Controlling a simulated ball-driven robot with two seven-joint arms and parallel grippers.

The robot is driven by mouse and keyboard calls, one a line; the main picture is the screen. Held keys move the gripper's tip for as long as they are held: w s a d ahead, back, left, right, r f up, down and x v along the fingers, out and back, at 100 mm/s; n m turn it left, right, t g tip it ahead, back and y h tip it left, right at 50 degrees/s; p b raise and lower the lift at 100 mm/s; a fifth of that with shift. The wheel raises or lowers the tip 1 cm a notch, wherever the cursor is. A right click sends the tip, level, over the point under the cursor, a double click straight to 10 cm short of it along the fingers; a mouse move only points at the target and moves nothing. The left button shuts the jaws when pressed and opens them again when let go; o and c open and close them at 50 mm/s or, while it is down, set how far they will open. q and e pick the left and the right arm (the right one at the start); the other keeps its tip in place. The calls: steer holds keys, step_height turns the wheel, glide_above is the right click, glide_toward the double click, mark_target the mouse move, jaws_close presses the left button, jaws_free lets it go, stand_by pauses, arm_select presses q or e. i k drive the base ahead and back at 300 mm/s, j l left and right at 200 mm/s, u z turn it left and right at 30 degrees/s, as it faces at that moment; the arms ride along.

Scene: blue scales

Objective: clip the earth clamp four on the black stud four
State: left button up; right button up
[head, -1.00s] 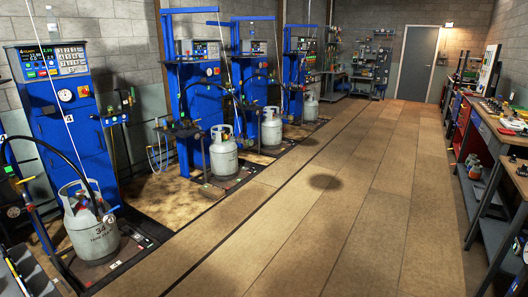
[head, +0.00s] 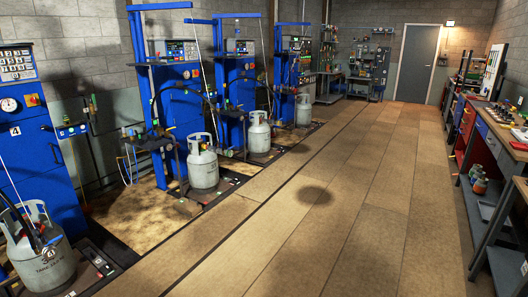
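Neither gripper is in view. At the left edge stands a blue filling scale with a plate marked 4 (head: 15,130), cut off by the picture edge. A grey gas cylinder (head: 42,262) stands upright at its foot, with a black hose at its top. Small fittings sit on a bracket (head: 72,130) beside the blue cabinet. They are too small to tell whether an earth clamp or a black stud is among them.
More blue scales stand in a row along the left wall, with grey cylinders (head: 202,168) on dark platforms. A workbench (head: 492,135) with tools lines the right side. The wood-plank floor (head: 330,210) between is clear up to a grey door (head: 418,65).

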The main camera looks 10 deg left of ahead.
mark_target(66, 119)
steer(key=i+u, duration=0.6)
steer(key=u, duration=0.15)
steer(key=i+u, duration=0.25)
steer(key=u, duration=0.15)
steer(key=i+j+u, duration=0.1)
steer(key=i+u, duration=0.35)
steer(key=i+l+u, duration=0.1)
steer(key=i+u, duration=0.3)
steer(key=i, duration=0.85)
steer(key=i+j+z, duration=0.15)
steer(key=i, duration=0.55)
steer(key=u, duration=0.25)
steer(key=i+l+u, duration=0.25)
steer(key=u, duration=0.15)
steer(key=i+l+u, duration=0.15)
steer(key=l+u, duration=0.2)
steer(key=i+l+u, duration=0.2)
steer(key=u, duration=0.2)
steer(key=i+l, duration=0.15)
steer(key=l, duration=0.3)
steer(key=i+l+u, duration=0.1)
steer(key=l, duration=0.4)
steer(key=i+l, duration=0.15)
steer(key=l, duration=0.3)
steer(key=i+l+u, duration=0.1)
steer(key=l, duration=0.35)
steer(key=i+l, duration=0.1)
steer(key=l, duration=0.4)
steer(key=u, duration=0.05)
